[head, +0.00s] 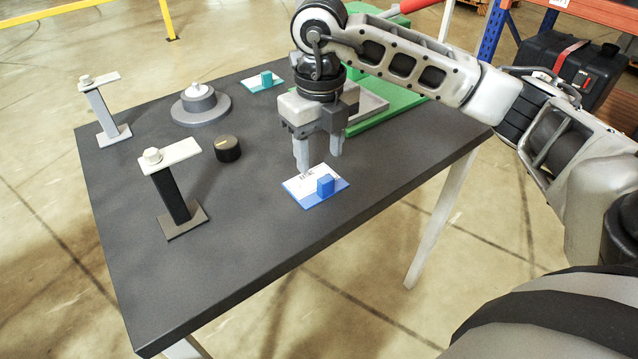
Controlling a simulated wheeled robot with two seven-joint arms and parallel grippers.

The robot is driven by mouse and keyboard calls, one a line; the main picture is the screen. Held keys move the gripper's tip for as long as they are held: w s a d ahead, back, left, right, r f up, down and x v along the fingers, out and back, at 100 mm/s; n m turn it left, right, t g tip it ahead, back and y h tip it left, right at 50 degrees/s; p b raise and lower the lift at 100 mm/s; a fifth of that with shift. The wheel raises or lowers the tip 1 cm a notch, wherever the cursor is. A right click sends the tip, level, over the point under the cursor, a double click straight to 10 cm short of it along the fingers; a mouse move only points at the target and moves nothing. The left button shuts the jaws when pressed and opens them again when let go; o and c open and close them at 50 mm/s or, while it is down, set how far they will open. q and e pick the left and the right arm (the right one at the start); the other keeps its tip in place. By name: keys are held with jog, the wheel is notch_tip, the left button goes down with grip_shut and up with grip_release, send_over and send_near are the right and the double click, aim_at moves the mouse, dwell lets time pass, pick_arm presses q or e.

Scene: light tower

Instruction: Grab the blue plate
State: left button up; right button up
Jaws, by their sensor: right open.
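The blue plate (316,187) lies flat on the dark table, right of its middle. My right gripper (319,163) points down above the table, just behind the plate. Its two fingers are apart and hold nothing. The fingertips appear close to the plate's far edge; I cannot tell whether they touch it. My left gripper is not in view.
A teal plate (263,82), a round grey base (201,107) and a black knob (228,149) stand on the dark table (265,230). Two posts with white tops, one dark (172,190) and one grey (102,112), stand left. A green fixture (395,104) is behind my arm. The front is clear.

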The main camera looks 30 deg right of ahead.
aim_at(323, 172)
jog(key=f, duration=0.4)
jog(key=shift+s+d+f+p, duration=0.1)
jog(key=shift+s+d+p, duration=0.05)
jog(key=shift+d+p, duration=0.15)
jog(key=shift+f, duration=0.6)
grip_shut()
